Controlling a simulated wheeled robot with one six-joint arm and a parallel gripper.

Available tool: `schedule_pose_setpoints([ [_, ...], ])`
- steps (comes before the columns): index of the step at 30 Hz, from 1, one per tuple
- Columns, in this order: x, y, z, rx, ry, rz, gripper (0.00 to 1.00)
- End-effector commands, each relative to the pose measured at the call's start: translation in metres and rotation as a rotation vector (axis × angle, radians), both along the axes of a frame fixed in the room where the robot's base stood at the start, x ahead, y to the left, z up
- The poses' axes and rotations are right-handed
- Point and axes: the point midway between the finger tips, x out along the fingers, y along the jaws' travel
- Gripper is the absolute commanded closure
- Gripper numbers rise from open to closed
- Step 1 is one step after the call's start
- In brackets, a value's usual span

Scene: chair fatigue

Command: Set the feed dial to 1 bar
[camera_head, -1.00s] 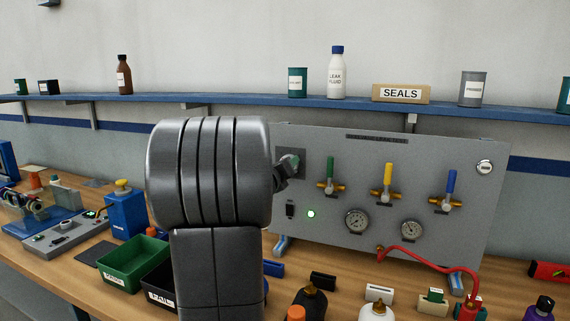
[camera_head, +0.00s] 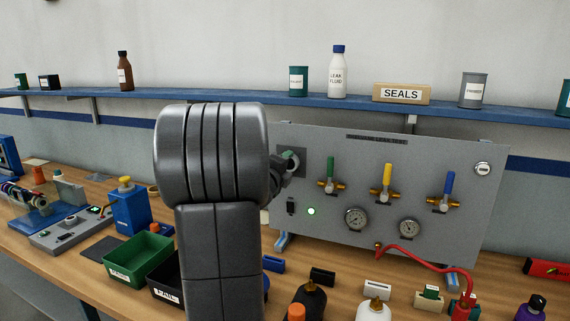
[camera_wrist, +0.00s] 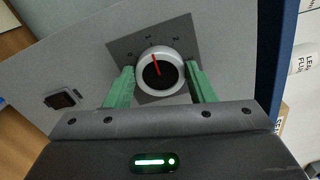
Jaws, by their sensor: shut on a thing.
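The feed dial (camera_wrist: 160,75) is a round knob with a pale rim, a dark face and a red pointer line, on a dark square plate (camera_wrist: 120,45) of the grey panel.
Green, yellow (camera_head: 387,178) and blue (camera_head: 450,182) valve handles stand upright to the right of the dial. A switch (camera_head: 291,206) and a lit green lamp (camera_head: 311,211) sit below it. A red hose (camera_head: 430,261) and bottles crowd the bench in front.

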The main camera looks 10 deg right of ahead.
Motion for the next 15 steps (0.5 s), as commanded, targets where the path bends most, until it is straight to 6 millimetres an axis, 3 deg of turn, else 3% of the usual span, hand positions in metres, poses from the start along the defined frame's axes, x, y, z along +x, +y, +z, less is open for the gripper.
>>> schedule_pose_setpoints([
  [15,0.0000,0.0004,-0.0010,-0.041,0.030,0.000,0.73],
])
